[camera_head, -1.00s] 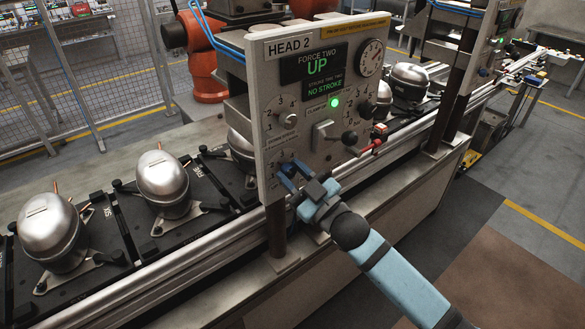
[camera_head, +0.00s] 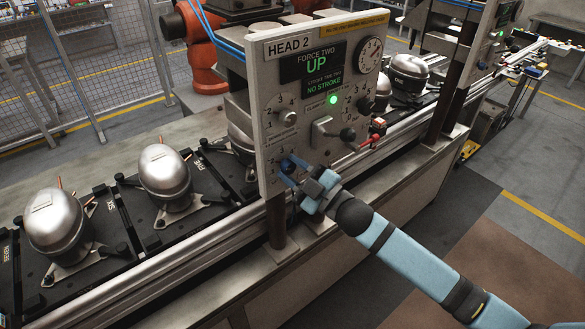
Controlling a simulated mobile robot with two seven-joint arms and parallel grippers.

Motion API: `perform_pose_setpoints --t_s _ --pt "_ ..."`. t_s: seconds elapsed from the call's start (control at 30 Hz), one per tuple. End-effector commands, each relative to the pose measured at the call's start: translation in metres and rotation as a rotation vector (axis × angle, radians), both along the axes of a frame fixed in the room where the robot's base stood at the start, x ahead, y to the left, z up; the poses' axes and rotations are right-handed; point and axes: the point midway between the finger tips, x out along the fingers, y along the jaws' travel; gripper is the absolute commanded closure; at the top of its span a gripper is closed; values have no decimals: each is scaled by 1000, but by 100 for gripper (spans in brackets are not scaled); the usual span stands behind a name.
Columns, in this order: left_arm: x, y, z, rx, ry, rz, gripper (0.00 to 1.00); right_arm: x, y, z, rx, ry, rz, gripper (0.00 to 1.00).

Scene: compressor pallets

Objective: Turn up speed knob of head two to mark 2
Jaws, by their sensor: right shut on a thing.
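The head two panel (camera_head: 270,72) is a grey upright plate with a "HEAD 2" sign (camera_head: 288,47) at its upper left. My right gripper (camera_head: 288,170) is at the panel's lower left corner, its fingers shut on the dial knob there. The fingers hide most of this knob and its pointer, so I cannot read its setting. Some scale figures show around it. A second knob (camera_head: 288,117) with a numbered scale sits free above it. My left gripper is out of view.
The display (camera_head: 314,67) reads "UP" and "NO STROKE", with a lit green lamp (camera_head: 333,99) below. A lever (camera_head: 347,134) sticks out right of my gripper. Silver compressors (camera_head: 164,172) stand on black pallets along the line. The floor at right is clear.

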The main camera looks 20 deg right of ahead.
Motion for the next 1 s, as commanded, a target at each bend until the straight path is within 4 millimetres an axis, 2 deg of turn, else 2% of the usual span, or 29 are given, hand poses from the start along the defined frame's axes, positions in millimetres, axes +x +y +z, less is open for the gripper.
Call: perform_pose_setpoints --t_s 0.17,0.2,0.27,0.3,0.67,0.77,1.0 --pt "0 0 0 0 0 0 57 0 0 0 0 0 0 90" --pt "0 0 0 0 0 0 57 0 0 0 1 1 0 58" --pt "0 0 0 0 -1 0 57 0 0 0 1 0 0 44" --pt "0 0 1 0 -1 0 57 0 0 0 1 0 0 41" --pt "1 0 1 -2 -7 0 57 -6 -4 -4 1 2 -1 41" --pt "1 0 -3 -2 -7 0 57 -17 -13 -9 1 2 -1 41" --pt "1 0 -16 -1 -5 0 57 -62 -43 -26 0 5 0 41"
